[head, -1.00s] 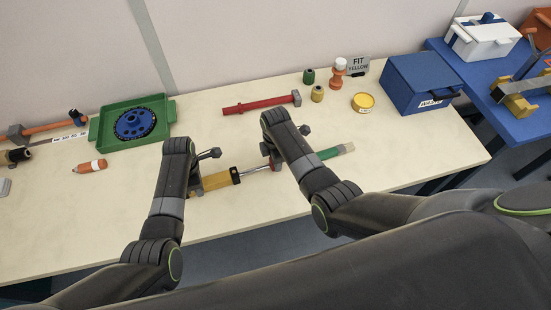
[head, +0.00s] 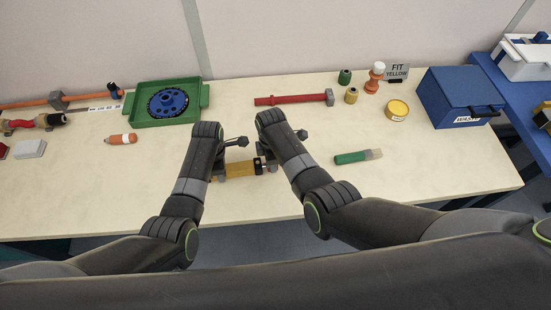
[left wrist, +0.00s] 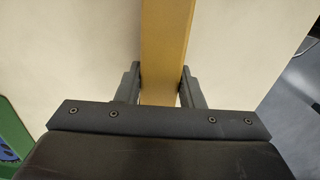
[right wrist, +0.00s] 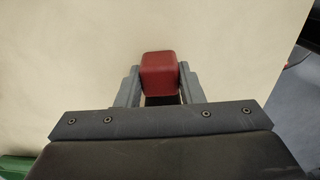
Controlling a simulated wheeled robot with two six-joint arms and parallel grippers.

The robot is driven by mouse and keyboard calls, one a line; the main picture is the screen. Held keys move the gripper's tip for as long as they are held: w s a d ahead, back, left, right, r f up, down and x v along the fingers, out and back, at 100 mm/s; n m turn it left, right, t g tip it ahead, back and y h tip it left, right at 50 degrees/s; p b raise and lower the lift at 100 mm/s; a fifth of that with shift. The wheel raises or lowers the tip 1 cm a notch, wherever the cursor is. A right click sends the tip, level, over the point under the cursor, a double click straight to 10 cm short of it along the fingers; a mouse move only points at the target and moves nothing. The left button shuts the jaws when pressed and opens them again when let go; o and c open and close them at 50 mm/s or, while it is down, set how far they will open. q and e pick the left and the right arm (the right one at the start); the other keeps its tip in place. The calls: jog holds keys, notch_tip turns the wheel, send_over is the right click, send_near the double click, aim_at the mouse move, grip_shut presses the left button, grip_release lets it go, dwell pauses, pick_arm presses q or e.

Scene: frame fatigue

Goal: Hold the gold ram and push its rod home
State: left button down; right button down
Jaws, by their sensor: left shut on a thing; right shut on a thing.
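The gold ram (head: 240,169) lies across the front of the bench in the head view, with a black collar at its right end. My left gripper (head: 220,168) is shut on its gold body, which also runs between the fingers in the left wrist view (left wrist: 165,40). My right gripper (head: 268,160) is close beside the ram's right end. In the right wrist view it is shut on a red block (right wrist: 159,72), the rod's end piece. No bare rod shows between the collar and the right gripper, though the right gripper partly hides that end.
A green-handled brush (head: 350,158) lies right of my right gripper. Behind are a red bar tool (head: 290,99), a green tray (head: 198,113) with a blue disc, and a yellow tin (head: 397,110). A blue box (head: 460,97) stands at right. The bench's front edge is close.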

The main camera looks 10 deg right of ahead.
pick_arm(q)
jog(key=shift+s+d+f, duration=0.1)
jog(key=shift+d, duration=0.05)
pick_arm(e)
jog(key=c, duration=1)
grip_release()
jog(key=shift+a, duration=0.25)
jog(key=shift+o, duration=0.2)
jog(key=shift+d, duration=0.15)
